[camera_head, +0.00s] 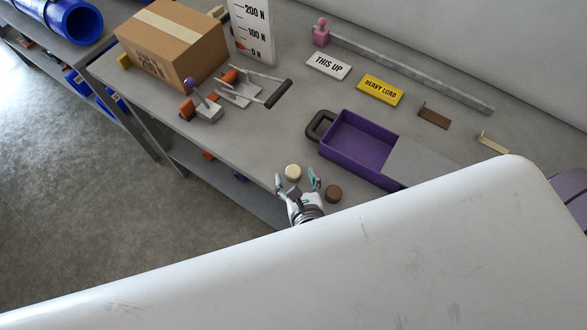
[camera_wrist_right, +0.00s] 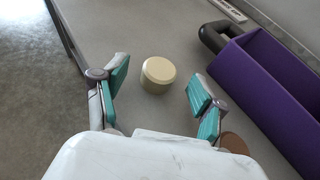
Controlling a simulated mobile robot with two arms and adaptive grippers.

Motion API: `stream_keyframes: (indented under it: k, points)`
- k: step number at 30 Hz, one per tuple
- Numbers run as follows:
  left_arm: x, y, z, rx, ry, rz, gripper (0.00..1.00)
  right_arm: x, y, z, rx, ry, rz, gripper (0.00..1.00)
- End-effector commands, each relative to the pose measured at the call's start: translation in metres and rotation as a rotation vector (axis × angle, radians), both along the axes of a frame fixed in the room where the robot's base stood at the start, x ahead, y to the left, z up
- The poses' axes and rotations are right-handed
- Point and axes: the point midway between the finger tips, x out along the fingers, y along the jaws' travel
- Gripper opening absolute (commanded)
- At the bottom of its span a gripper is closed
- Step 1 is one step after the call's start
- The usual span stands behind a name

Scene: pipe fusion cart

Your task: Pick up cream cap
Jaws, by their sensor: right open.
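The cream cap (camera_head: 293,172) is a short round disc on the grey bench, near its front edge. In the right wrist view the cream cap (camera_wrist_right: 158,75) lies ahead of and between the fingers, apart from both. My right gripper (camera_head: 297,181) is open and empty just in front of the cap. Its teal-padded fingers are spread wide in the right wrist view (camera_wrist_right: 158,88). My left gripper does not show.
A brown cap (camera_head: 333,193) sits right of the right gripper, close to a finger. A purple box (camera_head: 345,165) with a dark handle stands behind it. A cardboard box (camera_head: 172,45) and a metal clamp device (camera_head: 240,88) are at the left. Bare bench lies left of the cream cap.

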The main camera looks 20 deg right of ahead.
Motion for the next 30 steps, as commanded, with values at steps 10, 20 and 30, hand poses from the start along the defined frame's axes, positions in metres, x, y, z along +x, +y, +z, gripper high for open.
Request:
stream_keyframes:
  k: [10,20,30]
  points:
    - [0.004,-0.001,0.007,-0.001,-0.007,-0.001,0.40,0.027,-0.003,-0.011,0.000,0.001,0.001,0.70]
    - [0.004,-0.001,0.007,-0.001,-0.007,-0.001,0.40,0.027,-0.003,-0.011,0.000,0.001,0.001,0.37]
    - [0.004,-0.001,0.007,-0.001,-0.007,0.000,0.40,0.027,-0.003,-0.011,0.000,0.000,0.001,0.24]
